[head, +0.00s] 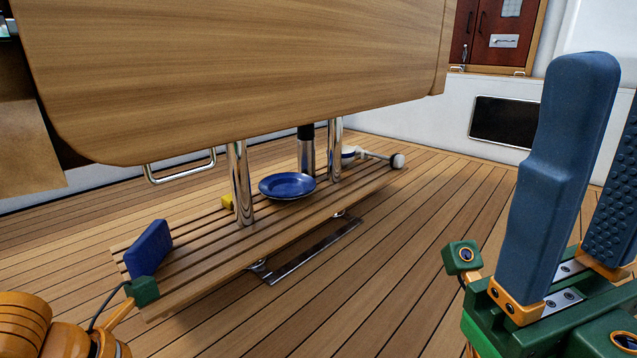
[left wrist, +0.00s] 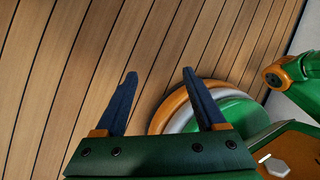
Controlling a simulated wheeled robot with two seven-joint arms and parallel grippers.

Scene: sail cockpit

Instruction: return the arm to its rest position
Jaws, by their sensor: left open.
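My left gripper (left wrist: 159,74) shows in the left wrist view with its two dark blue fingers spread apart. A gap shows between the fingers, and I see nothing held there.
A wooden table panel (head: 230,70) hangs over a slatted lower shelf (head: 205,258). On the shelf are a blue plate (head: 287,185), a blue block (head: 148,250), a yellow thing (head: 227,201) and a white-handled thing (head: 375,156). Steel posts (head: 240,180) rise between. Plank floor (head: 400,255) is clear in front.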

